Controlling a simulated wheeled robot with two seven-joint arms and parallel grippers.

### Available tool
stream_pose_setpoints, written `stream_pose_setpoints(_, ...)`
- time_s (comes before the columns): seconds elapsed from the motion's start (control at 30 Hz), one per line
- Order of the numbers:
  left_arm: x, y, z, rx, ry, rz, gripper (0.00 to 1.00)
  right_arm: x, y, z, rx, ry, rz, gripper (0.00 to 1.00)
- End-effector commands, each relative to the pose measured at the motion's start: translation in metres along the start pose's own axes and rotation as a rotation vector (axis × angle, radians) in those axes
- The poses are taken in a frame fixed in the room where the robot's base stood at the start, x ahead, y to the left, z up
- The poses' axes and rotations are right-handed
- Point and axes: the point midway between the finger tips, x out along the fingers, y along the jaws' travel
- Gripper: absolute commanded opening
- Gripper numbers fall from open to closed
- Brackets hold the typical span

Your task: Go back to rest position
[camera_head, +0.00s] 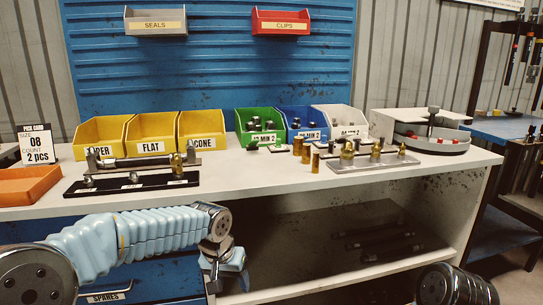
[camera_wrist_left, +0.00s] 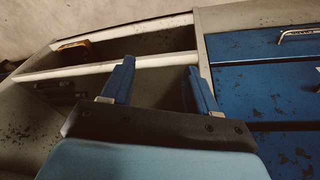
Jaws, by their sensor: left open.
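My left arm reaches in from the left in front of the bench. My left gripper (camera_head: 226,284) hangs below the bench top's front edge, close to the drawers and the open shelf. In the left wrist view, its two blue fingers (camera_wrist_left: 160,72) are apart with nothing between them. In that view the blue drawers lie to the right and the shelf opening beyond the fingertips. My right gripper does not show; only a dark part, likely of my right arm, is at the bottom right of the head view.
The white bench top (camera_head: 270,183) carries yellow bins (camera_head: 150,148), a green bin (camera_head: 259,139), an orange tray (camera_head: 28,186), a black fixture rack (camera_head: 130,185), a grey fixture rack (camera_head: 372,163) with brass fittings and a round grey device (camera_head: 430,142). A pick card (camera_head: 36,144) stands at left.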

Motion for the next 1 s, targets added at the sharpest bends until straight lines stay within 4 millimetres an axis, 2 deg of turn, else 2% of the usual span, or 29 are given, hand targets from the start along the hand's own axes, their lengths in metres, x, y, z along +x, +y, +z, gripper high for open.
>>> stream_pose_setpoints(0.03, 0.046, -0.001, 0.016, -0.003, -0.037, 0.039, 0.59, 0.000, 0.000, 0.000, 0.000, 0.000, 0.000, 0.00)
stream_pose_setpoints(0.1, 0.103, 0.001, 0.042, -0.018, -0.064, 0.101, 0.59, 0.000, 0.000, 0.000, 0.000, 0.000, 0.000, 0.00)
stream_pose_setpoints(0.17, 0.148, 0.002, 0.071, -0.044, -0.085, 0.152, 0.59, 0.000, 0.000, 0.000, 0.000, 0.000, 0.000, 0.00)
stream_pose_setpoints(0.2, 0.176, 0.002, 0.093, -0.067, -0.096, 0.182, 0.59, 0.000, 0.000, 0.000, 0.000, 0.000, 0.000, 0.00)
stream_pose_setpoints(0.27, 0.212, 0.002, 0.130, -0.113, -0.111, 0.220, 0.59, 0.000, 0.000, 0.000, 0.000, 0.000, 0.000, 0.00)
stream_pose_setpoints(0.3, 0.232, 0.002, 0.155, -0.145, -0.118, 0.239, 0.59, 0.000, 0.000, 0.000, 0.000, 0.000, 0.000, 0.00)
stream_pose_setpoints(0.4, 0.265, 0.002, 0.215, -0.227, -0.128, 0.261, 0.59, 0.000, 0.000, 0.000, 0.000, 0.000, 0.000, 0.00)
stream_pose_setpoints(0.5, 0.279, 0.002, 0.261, -0.289, -0.133, 0.259, 0.59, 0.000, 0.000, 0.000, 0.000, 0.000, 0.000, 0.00)
stream_pose_setpoints(0.63, 0.284, 0.001, 0.292, -0.330, -0.133, 0.247, 0.59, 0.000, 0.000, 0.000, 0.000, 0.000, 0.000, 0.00)
stream_pose_setpoints(0.73, 0.285, 0.000, 0.298, -0.338, -0.130, 0.242, 0.59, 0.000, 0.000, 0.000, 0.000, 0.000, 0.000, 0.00)
stream_pose_setpoints(1.0, 0.285, 0.000, 0.297, -0.337, -0.128, 0.242, 0.59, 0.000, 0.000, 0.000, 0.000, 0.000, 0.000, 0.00)
